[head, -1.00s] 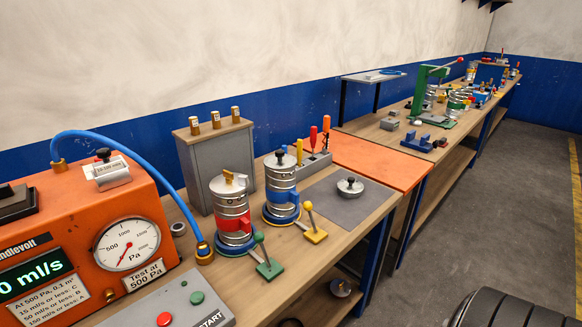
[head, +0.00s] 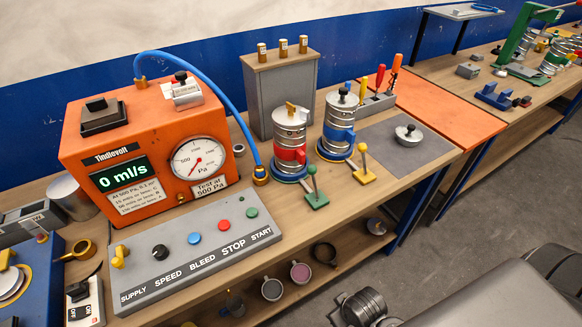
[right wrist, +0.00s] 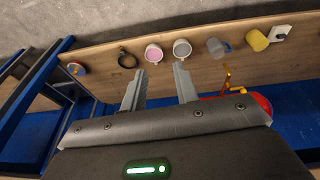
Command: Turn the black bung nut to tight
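Black knobs show in several places in the head view, and I cannot tell for sure which one is the bung nut. One black knob (head: 343,91) tops the metal canister with the blue band (head: 339,133). Another black knob (head: 410,127) stands on a round metal lid (head: 408,137) on the grey mat. My left gripper is not in view.
A canister with a red band (head: 289,135) stands beside the blue-banded one, with green (head: 316,197) and yellow (head: 364,172) levers in front. A control box (head: 200,250) lies at the front. A blue hose (head: 215,80) arches from the tester. Cups (head: 300,271) sit on the lower shelf.

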